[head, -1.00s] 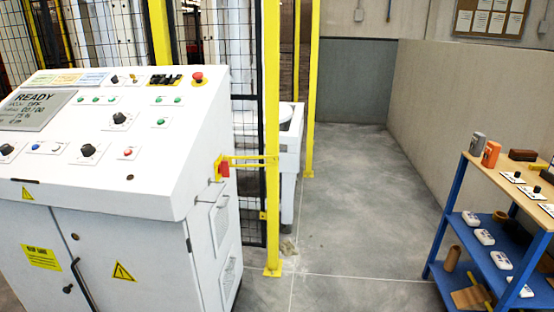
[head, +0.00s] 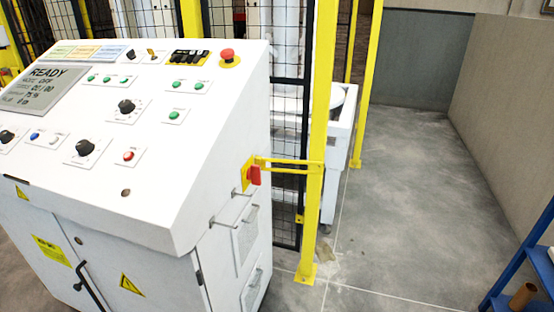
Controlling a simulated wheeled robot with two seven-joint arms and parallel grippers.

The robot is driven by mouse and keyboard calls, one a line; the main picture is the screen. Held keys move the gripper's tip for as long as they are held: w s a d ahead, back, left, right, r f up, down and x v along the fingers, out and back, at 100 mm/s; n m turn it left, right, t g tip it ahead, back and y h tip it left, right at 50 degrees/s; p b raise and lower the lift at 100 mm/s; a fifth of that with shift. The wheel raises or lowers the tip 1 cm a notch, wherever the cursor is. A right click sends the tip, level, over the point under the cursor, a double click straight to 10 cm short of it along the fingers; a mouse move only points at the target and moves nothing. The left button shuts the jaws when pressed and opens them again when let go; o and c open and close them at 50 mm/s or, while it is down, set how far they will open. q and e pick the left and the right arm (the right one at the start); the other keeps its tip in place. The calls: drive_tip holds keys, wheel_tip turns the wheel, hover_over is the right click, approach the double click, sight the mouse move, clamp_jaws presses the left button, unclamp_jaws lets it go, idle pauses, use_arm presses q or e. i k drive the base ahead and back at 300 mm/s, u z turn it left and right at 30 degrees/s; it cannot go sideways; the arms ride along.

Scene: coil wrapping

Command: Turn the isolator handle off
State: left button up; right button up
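The isolator handle (head: 254,175) is a small red handle on a yellow plate (head: 246,173), on the right side wall of the white control console (head: 215,135). The handle looks roughly upright; its exact setting is too small to read. Neither of my grippers shows in the head view.
A yellow post (head: 319,140) stands just right of the handle, with a yellow bar (head: 290,163) running from it towards the console. Black mesh fence (head: 288,120) is behind. A blue shelf (head: 520,262) is at the right edge. Grey floor (head: 410,190) between is clear.

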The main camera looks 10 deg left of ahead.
sight(254, 173)
drive_tip(key=u, duration=0.6)
drive_tip(key=i, duration=0.9)
drive_tip(key=u, duration=0.85)
